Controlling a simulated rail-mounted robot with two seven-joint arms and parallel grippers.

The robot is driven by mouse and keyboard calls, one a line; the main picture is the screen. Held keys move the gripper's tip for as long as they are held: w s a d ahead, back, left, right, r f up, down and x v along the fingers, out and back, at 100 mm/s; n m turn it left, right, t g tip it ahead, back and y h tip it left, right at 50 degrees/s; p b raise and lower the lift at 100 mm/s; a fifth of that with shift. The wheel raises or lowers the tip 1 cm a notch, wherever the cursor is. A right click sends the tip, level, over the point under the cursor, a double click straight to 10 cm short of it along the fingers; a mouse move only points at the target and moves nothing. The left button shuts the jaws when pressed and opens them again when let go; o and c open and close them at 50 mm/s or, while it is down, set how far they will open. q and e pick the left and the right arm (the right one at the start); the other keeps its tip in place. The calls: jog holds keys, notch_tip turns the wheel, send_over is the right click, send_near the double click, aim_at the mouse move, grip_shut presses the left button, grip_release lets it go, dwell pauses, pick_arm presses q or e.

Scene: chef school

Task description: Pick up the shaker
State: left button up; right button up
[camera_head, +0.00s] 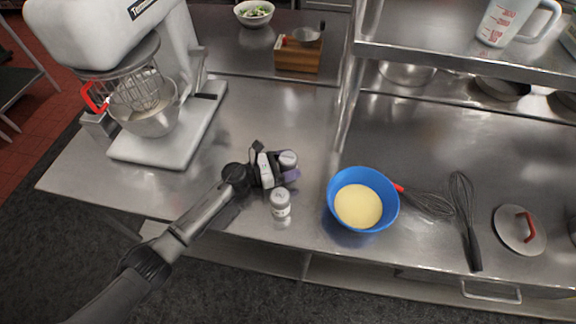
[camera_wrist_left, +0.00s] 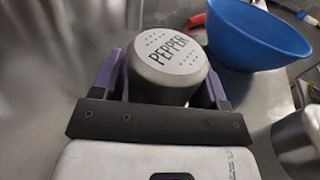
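A grey shaker with a white lid marked PEPPER (camera_wrist_left: 172,50) stands upright between the purple fingers of my left gripper (camera_wrist_left: 165,80) in the wrist view. In the head view this pepper shaker (camera_head: 288,159) shows at the tip of my left gripper (camera_head: 280,168). The fingers are spread on both sides of it, with a small gap at the left finger in the wrist view; contact at the right finger is hard to tell. A second, similar shaker (camera_head: 281,203) with a printed label stands nearer the front edge, beside the gripper. My right gripper is not seen.
A blue bowl of pale yellow batter (camera_head: 331,205) stands right of the shakers. Whisks (camera_head: 462,195) and a lid with a red handle (camera_head: 507,228) lie further right. A stand mixer (camera_head: 140,150) is at left. A shelf post (camera_head: 345,110) rises behind the bowl.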

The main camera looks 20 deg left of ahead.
pick_arm(q)
jog(key=c, duration=0.7)
jog(key=shift+r, duration=0.1)
